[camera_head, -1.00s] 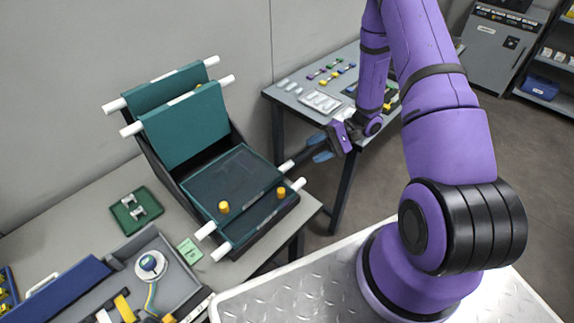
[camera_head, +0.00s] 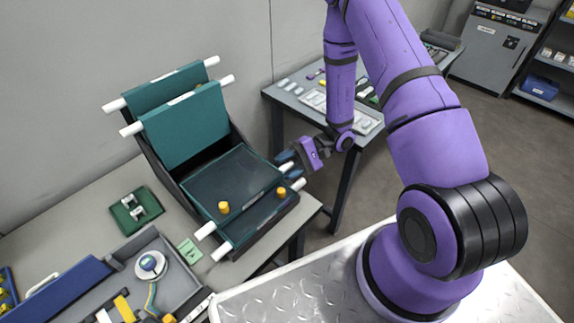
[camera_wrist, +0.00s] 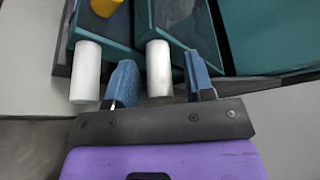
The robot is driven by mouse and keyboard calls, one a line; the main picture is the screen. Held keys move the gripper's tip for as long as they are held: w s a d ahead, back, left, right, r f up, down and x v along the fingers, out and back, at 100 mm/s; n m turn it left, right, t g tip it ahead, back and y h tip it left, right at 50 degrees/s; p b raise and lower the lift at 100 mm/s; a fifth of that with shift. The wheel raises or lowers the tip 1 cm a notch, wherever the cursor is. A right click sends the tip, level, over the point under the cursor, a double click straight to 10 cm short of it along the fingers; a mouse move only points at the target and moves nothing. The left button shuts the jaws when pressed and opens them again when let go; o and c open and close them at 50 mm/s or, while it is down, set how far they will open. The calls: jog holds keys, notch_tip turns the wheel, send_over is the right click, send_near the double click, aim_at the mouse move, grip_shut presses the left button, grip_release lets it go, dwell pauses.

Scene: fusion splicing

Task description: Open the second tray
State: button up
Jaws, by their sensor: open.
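A dark rack holds teal trays with white rod ends. Two trays, a rear one (camera_head: 165,87) and a front one (camera_head: 186,125), are tilted up at the back. Two more lie low in front, an upper tray (camera_head: 232,180) and a lower tray (camera_head: 262,215). My gripper (camera_head: 291,164) is open at the right side of the low trays. In the wrist view, the upper low tray's white rod end (camera_wrist: 159,68) lies between my blue fingers (camera_wrist: 160,78), with gaps visible on both sides. The lower tray's rod end (camera_wrist: 86,72) is outside the left finger.
Yellow knobs (camera_head: 223,207) sit on the low trays. A green board (camera_head: 136,211), a grey work tray (camera_head: 180,285) and a blue case (camera_head: 60,292) are on the near bench. A second table (camera_head: 290,97) with small parts stands behind my arm.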

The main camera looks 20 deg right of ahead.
grip_shut()
jog(key=shift+w+r+m+g, duration=0.15)
jog(key=shift+r+m+g, duration=0.2)
jog(key=shift+r, duration=0.4)
jog(key=w+a+r+m+g+h, duration=0.25)
jog(key=w+r+m, duration=0.25)
jog(key=r, duration=0.4)
jog(key=w+a+r+m+g, duration=0.1)
jog(key=w+a+m+g, duration=0.1)
jog(key=w, duration=0.3)
jog(key=w+a+r+m+g+h, duration=0.1)
jog(key=w+a+r+m, duration=0.1)
jog(key=w+m, duration=0.2)
jog(key=shift+w+r+g, duration=0.25)
jog(key=shift+w+g, duration=0.15)
jog(key=shift+w, duration=0.5)
jog(key=shift+w+a+h, duration=0.15)
jog(key=shift+h, duration=0.1)
